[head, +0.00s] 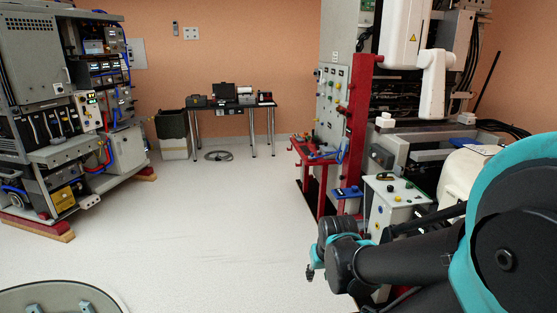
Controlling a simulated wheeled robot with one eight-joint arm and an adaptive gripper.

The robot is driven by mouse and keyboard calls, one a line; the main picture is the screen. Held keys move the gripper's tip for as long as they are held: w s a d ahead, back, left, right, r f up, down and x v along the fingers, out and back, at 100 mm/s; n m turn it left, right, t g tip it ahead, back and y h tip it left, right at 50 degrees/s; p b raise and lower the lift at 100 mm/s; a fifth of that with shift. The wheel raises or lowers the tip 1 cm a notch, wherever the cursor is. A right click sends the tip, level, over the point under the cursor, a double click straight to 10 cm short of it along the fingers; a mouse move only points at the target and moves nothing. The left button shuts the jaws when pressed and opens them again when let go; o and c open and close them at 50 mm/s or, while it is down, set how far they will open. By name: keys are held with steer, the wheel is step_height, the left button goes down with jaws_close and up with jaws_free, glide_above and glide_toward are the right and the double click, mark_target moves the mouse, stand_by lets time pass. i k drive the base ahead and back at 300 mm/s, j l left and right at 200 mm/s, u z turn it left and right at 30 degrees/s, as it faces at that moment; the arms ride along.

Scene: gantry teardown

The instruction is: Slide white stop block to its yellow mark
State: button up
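A small white block (385,120) sits on the gantry's light ledge, right of the red upright, at the right of the head view. A second small white block (467,118) is further right. I cannot tell which one is the stop block. No yellow mark can be made out beside either block. My arm reaches in from the lower right, in front of the gantry. A small dark tip at its far end, seemingly my gripper (310,272), is over the floor, well apart from both blocks. Its fingers are too small to tell open from shut.
A red upright (356,130) and red frame stand left of the gantry. A rack (45,110) stands at left, a black table (232,105) at the back. The middle floor is clear.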

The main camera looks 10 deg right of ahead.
mark_target(385, 121)
steer(key=i+z, duration=0.2)
steer(key=i, duration=0.25)
steer(key=i+j+z, duration=0.25)
steer(key=i, duration=0.2)
steer(key=i+j+z, duration=0.2)
steer(key=i, duration=0.25)
steer(key=i+j+z, duration=0.25)
steer(key=i, duration=0.15)
